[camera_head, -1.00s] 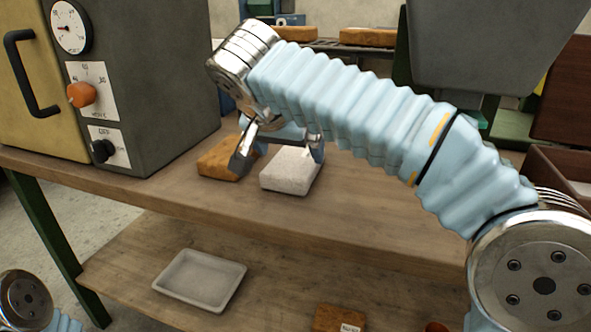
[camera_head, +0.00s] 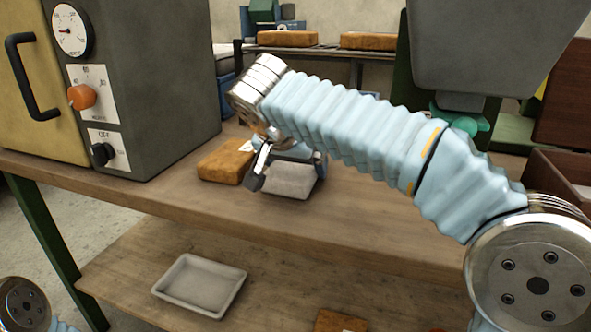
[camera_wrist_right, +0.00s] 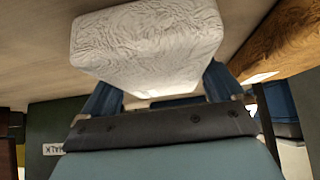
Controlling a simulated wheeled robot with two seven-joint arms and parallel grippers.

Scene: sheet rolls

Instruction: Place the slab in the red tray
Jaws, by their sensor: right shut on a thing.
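A pale, rough-textured slab (camera_head: 290,181) is on the wooden workbench (camera_head: 370,215), partly hidden by my right gripper. My right gripper (camera_head: 289,176) is shut on it, with a finger on each side. In the right wrist view the slab (camera_wrist_right: 150,45) sits between the blue fingers (camera_wrist_right: 160,98). I cannot tell whether it is just clear of the bench. No clearly red tray shows; a dark reddish-brown box (camera_head: 560,190) stands at the right edge, partly cut off. My left gripper is out of view.
An orange-brown block (camera_head: 226,161) lies close left of the slab. A grey cabinet with dials (camera_head: 150,80) stands at the left. An empty pale tray (camera_head: 200,286) and another brown block (camera_head: 340,321) are on the lower shelf. More brown blocks (camera_head: 288,38) lie on a rack behind.

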